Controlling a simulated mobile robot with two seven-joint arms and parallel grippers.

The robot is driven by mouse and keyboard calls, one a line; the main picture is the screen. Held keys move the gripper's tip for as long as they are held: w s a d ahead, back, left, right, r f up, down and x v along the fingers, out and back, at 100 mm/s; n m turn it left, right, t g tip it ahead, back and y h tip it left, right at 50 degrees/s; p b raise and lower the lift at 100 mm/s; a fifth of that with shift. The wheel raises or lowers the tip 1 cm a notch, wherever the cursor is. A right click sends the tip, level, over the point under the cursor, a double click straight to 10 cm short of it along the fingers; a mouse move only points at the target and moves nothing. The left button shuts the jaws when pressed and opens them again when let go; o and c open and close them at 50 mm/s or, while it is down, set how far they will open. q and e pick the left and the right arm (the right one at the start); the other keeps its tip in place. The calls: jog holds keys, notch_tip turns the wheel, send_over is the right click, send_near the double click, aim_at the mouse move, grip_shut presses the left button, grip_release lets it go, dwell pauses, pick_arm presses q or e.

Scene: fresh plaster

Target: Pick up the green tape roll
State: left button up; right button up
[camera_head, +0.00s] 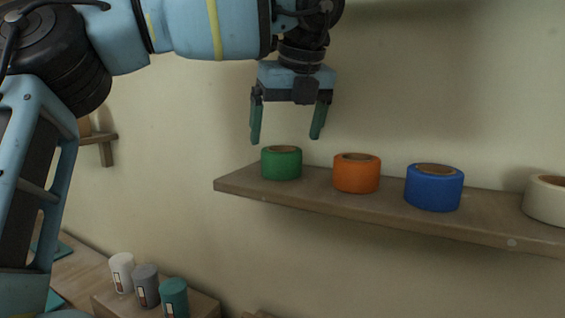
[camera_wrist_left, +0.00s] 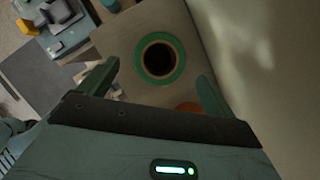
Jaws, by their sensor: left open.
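The green tape roll (camera_head: 281,164) lies flat near the left end of a wooden wall shelf (camera_head: 399,210). My left gripper (camera_head: 285,139) is open and empty, fingers pointing down, just above the green roll in the head view. In the left wrist view the green roll (camera_wrist_left: 178,71) shows from above as a green ring with a dark centre, between the two spread fingers and a little beyond them. The fingers do not appear to touch it. My right gripper is not in view.
An orange roll (camera_head: 357,174), a blue roll (camera_head: 434,188) and a cream roll (camera_head: 547,200) stand to the right on the shelf. White (camera_head: 122,272), grey (camera_head: 146,286) and teal (camera_head: 174,297) cans stand below left. The wall is close behind the shelf.

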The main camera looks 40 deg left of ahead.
aim_at(281, 149)
pick_arm(q)
jog(key=shift+a+f, duration=0.1)
jog(key=shift+f, duration=0.1)
jog(key=shift+a+f, duration=0.1)
jog(key=shift+f, duration=0.15)
jog(key=p+x, duration=0.1)
jog(key=x, duration=0.2)
jog(key=shift+a, duration=0.2)
jog(key=shift+w+a+f, duration=0.1)
jog(key=shift+a+f, duration=0.05)
jog(key=shift+f, duration=0.5)
jog(key=shift+c, duration=0.5)
jog(key=c, duration=1)
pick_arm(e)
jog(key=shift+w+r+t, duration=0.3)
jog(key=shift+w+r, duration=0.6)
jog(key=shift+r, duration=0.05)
